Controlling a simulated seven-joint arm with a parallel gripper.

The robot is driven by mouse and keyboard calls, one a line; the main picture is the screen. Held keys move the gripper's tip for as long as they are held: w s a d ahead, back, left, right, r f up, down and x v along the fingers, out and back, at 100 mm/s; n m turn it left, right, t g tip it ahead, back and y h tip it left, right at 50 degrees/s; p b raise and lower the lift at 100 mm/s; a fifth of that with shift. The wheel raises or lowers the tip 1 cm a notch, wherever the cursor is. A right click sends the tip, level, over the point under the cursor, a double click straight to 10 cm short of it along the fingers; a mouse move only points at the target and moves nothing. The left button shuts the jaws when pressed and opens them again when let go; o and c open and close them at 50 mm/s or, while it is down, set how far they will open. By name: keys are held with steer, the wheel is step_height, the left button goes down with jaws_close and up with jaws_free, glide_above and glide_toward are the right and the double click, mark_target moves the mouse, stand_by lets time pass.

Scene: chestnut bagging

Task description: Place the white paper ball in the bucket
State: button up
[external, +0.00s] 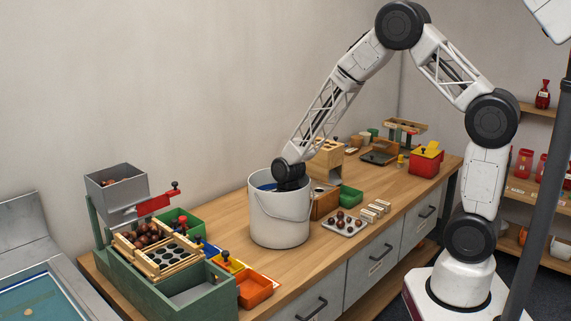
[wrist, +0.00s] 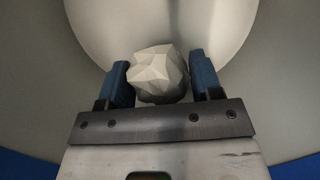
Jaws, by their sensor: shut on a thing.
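The white bucket (external: 279,222) stands on the wooden counter. My gripper (external: 283,187) reaches down into its mouth, and the bucket's front wall hides the fingertips in the external view. In the wrist view the crumpled white paper ball (wrist: 158,74) sits between the two blue fingers of my gripper (wrist: 160,80). The fingers are shut on the ball. The pale round bucket floor and the grey inner wall (wrist: 40,100) lie around and beyond it. I cannot tell whether the ball touches the floor.
Left of the bucket is a green sorting station (external: 170,270) with chestnuts and coloured bins. To the right are a tray of chestnuts (external: 345,222), a green box (external: 351,196) and a wooden block stand (external: 326,160). A red bin (external: 425,162) stands farther back.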

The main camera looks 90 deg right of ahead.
steer(key=shift+f, duration=1.7)
steer(key=shift+f, duration=0.1)
steer(key=o, duration=1)
steer(key=shift+c, duration=0.2)
steer(key=r, duration=0.8)
steer(key=s+d+r, duration=0.1)
steer(key=r, duration=0.3)
steer(key=shift+r, duration=0.1)
